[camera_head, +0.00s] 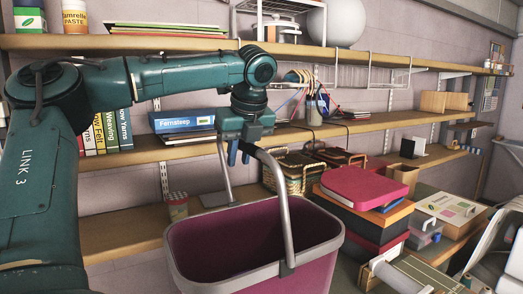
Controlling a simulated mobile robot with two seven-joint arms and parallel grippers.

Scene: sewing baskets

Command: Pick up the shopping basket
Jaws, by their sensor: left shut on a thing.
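The shopping basket (185,255) is a purple-maroon tub with a grey rim and a raised grey handle. It shows at the bottom centre of the head view, with its lower part cut off by the frame edge. My left gripper (240,150) comes down from above, behind the basket's near rim, and is shut on the top of the handle. The basket's inside looks empty where it shows. My right gripper is not in view.
Wooden wall shelves (130,155) run behind, holding books, jars and boxes. Wicker baskets (291,172) stand on the lower shelf. A stack of boxes topped by a pink case (362,186) stands close to the basket's right.

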